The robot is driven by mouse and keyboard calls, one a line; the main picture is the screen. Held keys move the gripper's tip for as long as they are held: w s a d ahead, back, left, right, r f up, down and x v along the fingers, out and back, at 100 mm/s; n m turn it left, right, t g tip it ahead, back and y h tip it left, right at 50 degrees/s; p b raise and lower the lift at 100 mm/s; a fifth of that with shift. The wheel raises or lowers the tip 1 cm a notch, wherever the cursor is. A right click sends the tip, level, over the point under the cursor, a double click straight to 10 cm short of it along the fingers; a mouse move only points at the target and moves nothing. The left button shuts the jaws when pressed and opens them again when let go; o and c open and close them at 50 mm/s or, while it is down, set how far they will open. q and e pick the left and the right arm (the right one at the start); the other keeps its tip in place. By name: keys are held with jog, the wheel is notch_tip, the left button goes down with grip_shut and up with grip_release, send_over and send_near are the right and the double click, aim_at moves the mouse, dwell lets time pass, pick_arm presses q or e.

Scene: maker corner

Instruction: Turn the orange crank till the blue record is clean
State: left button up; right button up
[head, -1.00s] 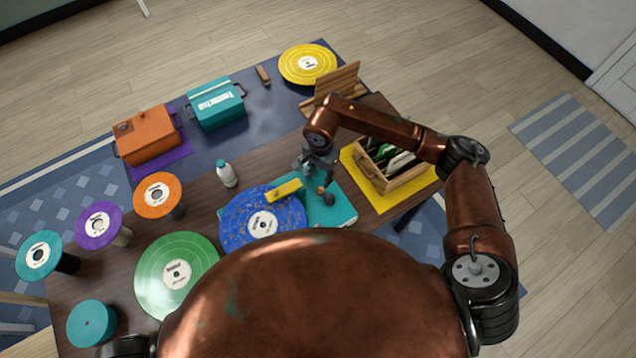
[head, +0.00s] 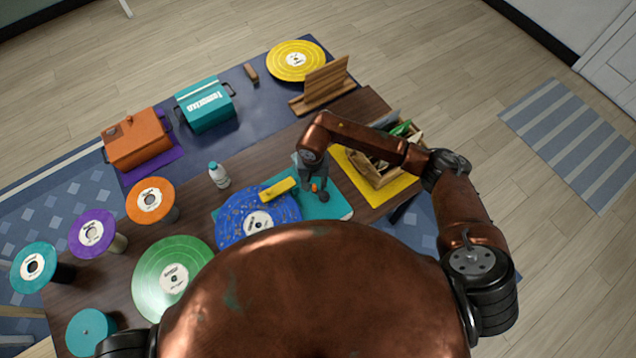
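The blue record (head: 238,228) lies flat on a teal cleaning base (head: 338,207). Small light and tan specks are scattered over its blue surface around a white label. A yellow bar (head: 278,189) reaches over its far right edge. The small orange crank (head: 315,186), with a dark knob beside it, is on the base right of the record. My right gripper (head: 314,182) points down at the crank, partly covering it. Whether its fingers close on the crank is too small to tell. My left gripper is out of view; the record's near edge is hidden by my body.
A white bottle (head: 219,176) stands left of the base. A wooden crate (head: 378,172) on a yellow mat is close to my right forearm. A green record (head: 150,285) lies to the left. An orange box (head: 138,142), teal box (head: 205,107) and wooden rack (head: 324,82) stand behind.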

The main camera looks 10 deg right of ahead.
jog(key=shift+f, duration=0.3)
jog(key=shift+c, duration=0.7)
grip_shut()
